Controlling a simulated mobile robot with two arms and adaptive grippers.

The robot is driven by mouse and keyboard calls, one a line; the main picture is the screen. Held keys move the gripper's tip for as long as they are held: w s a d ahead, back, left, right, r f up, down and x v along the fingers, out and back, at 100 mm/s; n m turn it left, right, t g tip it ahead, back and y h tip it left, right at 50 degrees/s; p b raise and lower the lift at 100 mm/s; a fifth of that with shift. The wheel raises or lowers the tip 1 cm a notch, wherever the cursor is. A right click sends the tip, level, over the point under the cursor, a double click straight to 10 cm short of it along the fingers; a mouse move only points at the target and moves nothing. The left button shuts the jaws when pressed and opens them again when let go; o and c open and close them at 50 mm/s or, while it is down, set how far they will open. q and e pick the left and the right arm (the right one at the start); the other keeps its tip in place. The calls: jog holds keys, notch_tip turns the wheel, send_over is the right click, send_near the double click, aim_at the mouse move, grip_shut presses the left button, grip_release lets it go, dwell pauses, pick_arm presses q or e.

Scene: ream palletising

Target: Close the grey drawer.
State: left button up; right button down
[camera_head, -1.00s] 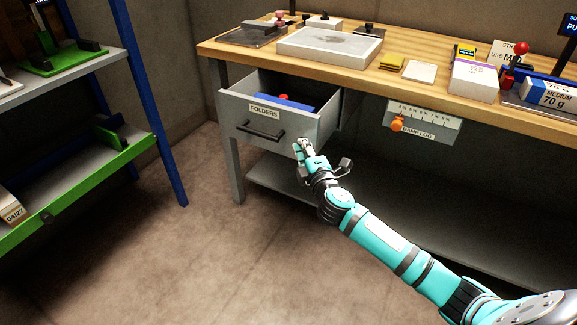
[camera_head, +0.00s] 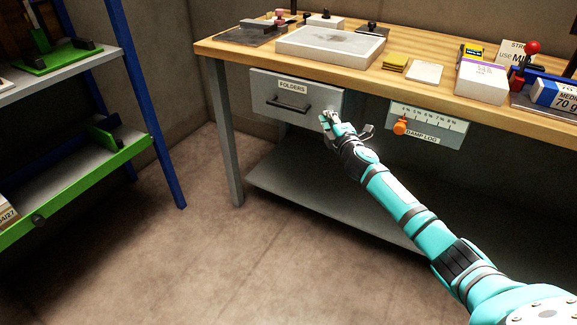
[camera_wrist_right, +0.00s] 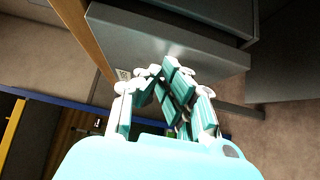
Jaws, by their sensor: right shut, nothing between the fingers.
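The grey drawer (camera_head: 318,99), labelled FOLDERS, sits under the left part of the wooden workbench. Its front is nearly flush beneath the bench top, and its inside is hidden. A dark bar handle (camera_head: 289,104) is on its front. My right gripper (camera_head: 326,118) is shut and empty, with its fingertips at the lower right part of the drawer front. In the right wrist view the shut fingers (camera_wrist_right: 160,78) are against or very close to the grey drawer front (camera_wrist_right: 150,45); exact contact is hard to tell. My left gripper is not in view.
A damp log panel (camera_head: 428,124) with an orange knob hangs right of the drawer. A blue-posted shelf (camera_head: 150,100) stands left. The floor between is clear.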

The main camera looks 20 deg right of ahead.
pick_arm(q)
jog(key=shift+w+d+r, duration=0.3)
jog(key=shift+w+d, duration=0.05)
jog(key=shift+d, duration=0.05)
pick_arm(e)
jog(key=shift+w+d+r, duration=0.1)
jog(key=shift+w+d, duration=0.55)
jog(key=shift+d, duration=0.25)
jog(key=shift+d+r, duration=0.1)
jog(key=shift+r, duration=0.05)
